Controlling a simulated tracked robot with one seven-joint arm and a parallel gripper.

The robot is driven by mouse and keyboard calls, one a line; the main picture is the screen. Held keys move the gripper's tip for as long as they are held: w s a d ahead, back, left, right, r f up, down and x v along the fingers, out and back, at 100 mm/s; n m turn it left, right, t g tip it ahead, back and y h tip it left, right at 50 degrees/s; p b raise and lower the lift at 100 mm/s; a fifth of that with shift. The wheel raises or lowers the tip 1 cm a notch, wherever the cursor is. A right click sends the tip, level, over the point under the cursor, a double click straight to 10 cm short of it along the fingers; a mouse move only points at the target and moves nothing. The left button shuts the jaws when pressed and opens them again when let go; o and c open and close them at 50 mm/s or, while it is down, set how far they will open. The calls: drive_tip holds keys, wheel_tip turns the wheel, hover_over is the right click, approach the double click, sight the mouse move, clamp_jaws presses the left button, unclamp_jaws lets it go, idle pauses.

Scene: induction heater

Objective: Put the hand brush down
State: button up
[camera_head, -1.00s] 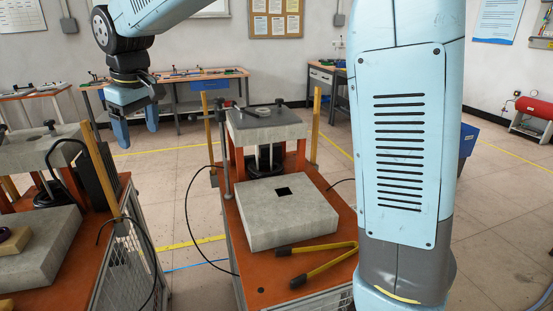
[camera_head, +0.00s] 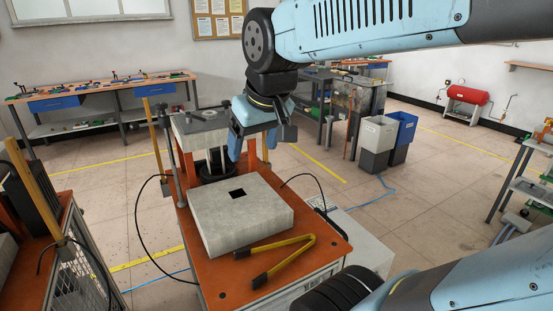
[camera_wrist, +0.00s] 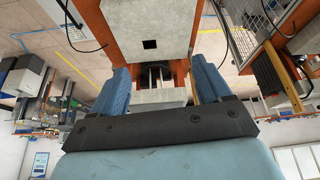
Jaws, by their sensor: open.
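I cannot make out a hand brush in any view. My gripper (camera_head: 253,150) hangs with its blue fingers pointing down, in front of the upper part of the heater stand in the head view. In the wrist view my gripper (camera_wrist: 158,75) shows both fingers spread wide apart with nothing between them. The grey block (camera_head: 241,215) with a square dark hole lies on the orange cart top (camera_head: 205,273); the block also shows in the wrist view (camera_wrist: 148,20).
Yellow-handled tongs (camera_head: 283,256) lie on the cart's front. A raised grey slab (camera_head: 198,128) stands behind the block. A long workbench (camera_head: 105,87) with small tools stands at the back left. Blue and grey bins (camera_head: 378,140) stand right. The floor between is open.

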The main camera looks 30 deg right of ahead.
drive_tip(key=shift+m, duration=0.7)
drive_tip(key=s+d, duration=0.1)
drive_tip(key=s+f, duration=0.1)
drive_tip(key=s+d+f, duration=0.1)
drive_tip(key=s, duration=0.1)
drive_tip(key=shift+d+f, duration=0.2)
drive_tip(key=shift+d, duration=0.15)
idle(0.6)
